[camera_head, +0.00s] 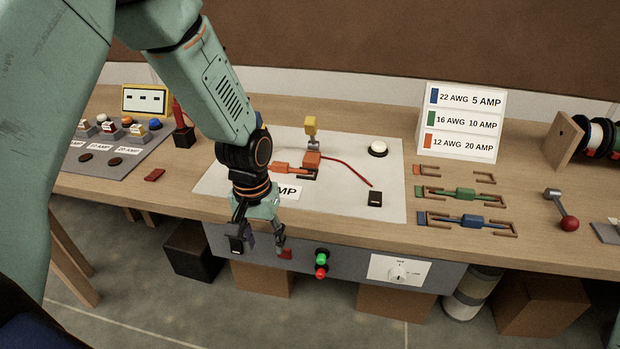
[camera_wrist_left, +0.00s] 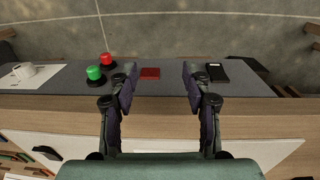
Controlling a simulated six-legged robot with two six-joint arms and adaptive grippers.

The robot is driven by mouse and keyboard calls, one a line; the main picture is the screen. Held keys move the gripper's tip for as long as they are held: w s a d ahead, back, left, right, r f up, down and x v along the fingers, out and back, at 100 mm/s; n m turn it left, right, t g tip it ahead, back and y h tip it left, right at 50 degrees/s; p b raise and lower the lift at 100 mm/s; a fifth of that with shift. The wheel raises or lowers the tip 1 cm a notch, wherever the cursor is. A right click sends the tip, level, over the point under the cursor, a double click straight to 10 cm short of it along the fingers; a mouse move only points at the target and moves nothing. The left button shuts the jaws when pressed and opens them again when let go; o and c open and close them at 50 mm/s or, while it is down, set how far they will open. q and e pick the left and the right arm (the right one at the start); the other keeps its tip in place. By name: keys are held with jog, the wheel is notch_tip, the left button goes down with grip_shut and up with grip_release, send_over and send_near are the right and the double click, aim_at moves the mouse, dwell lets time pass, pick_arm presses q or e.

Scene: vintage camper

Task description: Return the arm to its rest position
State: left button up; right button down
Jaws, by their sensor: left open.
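My left arm comes in from the left in the head view and hangs down in front of the workbench (camera_head: 480,240). My left gripper (camera_head: 259,244) is open, its fingers pointing down beside the bench's grey front panel (camera_head: 345,262). In the left wrist view the two fingers of the gripper (camera_wrist_left: 159,86) are spread wide. Nothing is held between them. A small red piece (camera_wrist_left: 150,73) on the panel shows between the fingertips, beyond them. My right gripper is not in view.
The panel carries green (camera_head: 322,253) and red (camera_head: 321,272) buttons and a dial (camera_head: 397,272). A white board (camera_head: 390,160) holds an orange fuse piece (camera_head: 290,168) and a red wire (camera_head: 348,170). A sign (camera_head: 462,122) stands behind coloured fuses. Boxes fill the floor below.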

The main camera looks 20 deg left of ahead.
pick_arm(q)
jog(key=shift+a+f, duration=0.1)
jog(key=s+d+f+b, duration=0.4)
jog(key=s+f, duration=1)
jog(key=f, duration=0.1)
jog(key=s+f+m+b, duration=0.1)
jog(key=s+f+b, duration=0.2)
jog(key=s, duration=0.9)
notch_tip(320, 180, down, 2)
jog(key=shift+s+f+y, duration=0.25)
jog(key=shift+s+y, duration=0.05)
jog(key=shift+s, duration=0.1)
jog(key=shift+a, duration=0.1)
jog(key=shift+s, duration=0.1)
